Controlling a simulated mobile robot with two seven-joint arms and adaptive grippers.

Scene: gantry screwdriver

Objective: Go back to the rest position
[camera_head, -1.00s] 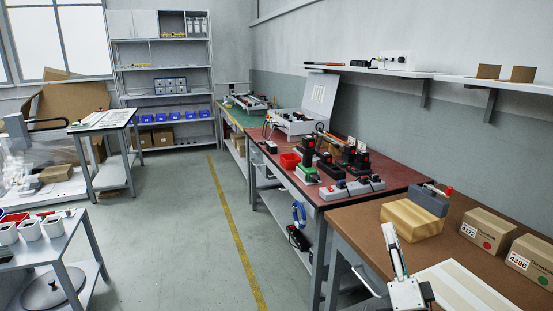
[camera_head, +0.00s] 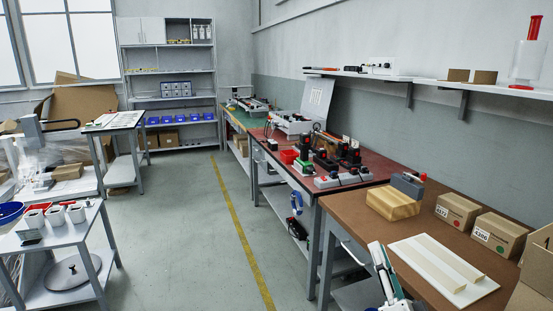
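The task names no object. My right gripper (camera_head: 381,256) shows at the bottom, right of centre, as a narrow white and black shape with a teal edge below it. It is in front of the near edge of the brown-topped workbench (camera_head: 345,207), left of a white board. It is seen at a steep angle and partly cut off by the lower border, so its fingers cannot be told apart. I see nothing held in it. My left gripper is not in view.
The workbench bears a wooden block (camera_head: 393,204), cardboard boxes (camera_head: 458,211) and a white board (camera_head: 440,272). A red-topped bench (camera_head: 283,174) with tools stands beyond. A grey cart (camera_head: 68,236) with white cups is at left. Grey floor (camera_head: 185,235) between is clear.

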